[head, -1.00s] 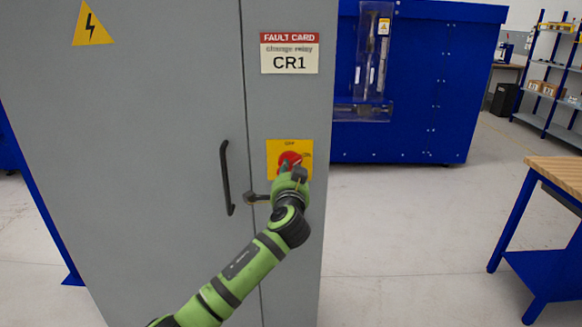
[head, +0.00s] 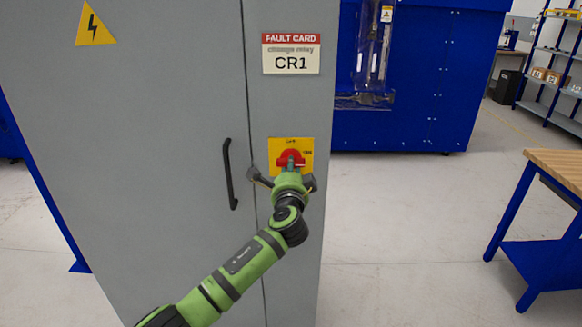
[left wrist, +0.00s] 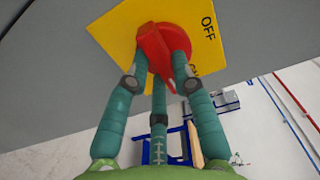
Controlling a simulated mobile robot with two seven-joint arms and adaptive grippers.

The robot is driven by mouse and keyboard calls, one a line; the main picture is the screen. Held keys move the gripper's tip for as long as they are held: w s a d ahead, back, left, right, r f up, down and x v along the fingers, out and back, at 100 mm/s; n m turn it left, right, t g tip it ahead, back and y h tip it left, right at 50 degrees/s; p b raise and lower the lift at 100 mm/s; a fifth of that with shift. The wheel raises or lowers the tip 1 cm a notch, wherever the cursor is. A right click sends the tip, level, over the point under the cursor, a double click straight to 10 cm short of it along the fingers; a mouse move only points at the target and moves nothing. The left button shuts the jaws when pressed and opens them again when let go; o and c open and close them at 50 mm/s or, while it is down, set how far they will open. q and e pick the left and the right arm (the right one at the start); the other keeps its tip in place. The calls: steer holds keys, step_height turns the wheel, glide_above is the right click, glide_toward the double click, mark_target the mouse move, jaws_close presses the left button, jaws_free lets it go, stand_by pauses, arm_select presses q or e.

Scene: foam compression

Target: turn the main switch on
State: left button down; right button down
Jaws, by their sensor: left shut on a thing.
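The main switch is a red rotary knob (head: 290,157) on a yellow plate (head: 277,146) on the grey cabinet. In the left wrist view the red knob (left wrist: 153,48) has a raised grip bar, and the plate (left wrist: 116,28) shows "OFF" and a partly hidden "ON". My left gripper (head: 290,167) comes from below and is at the knob. Its fingers (left wrist: 160,68) are shut on the grip bar, one on each side, with a third finger below. Part of the knob is hidden by the fingers. The right gripper is not in view.
The grey cabinet (head: 160,130) has a black door handle (head: 230,174) left of the switch and a fault card (head: 291,54) reading CR1 above it. A blue machine (head: 400,120) stands behind. A wooden-topped workbench (head: 556,168) is at the right, with clear floor between.

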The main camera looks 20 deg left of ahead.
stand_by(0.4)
arm_select(q)
steer(key=c, duration=1)
jaws_free()
steer(key=shift+c, duration=0.2)
steer(key=v, duration=1.2)
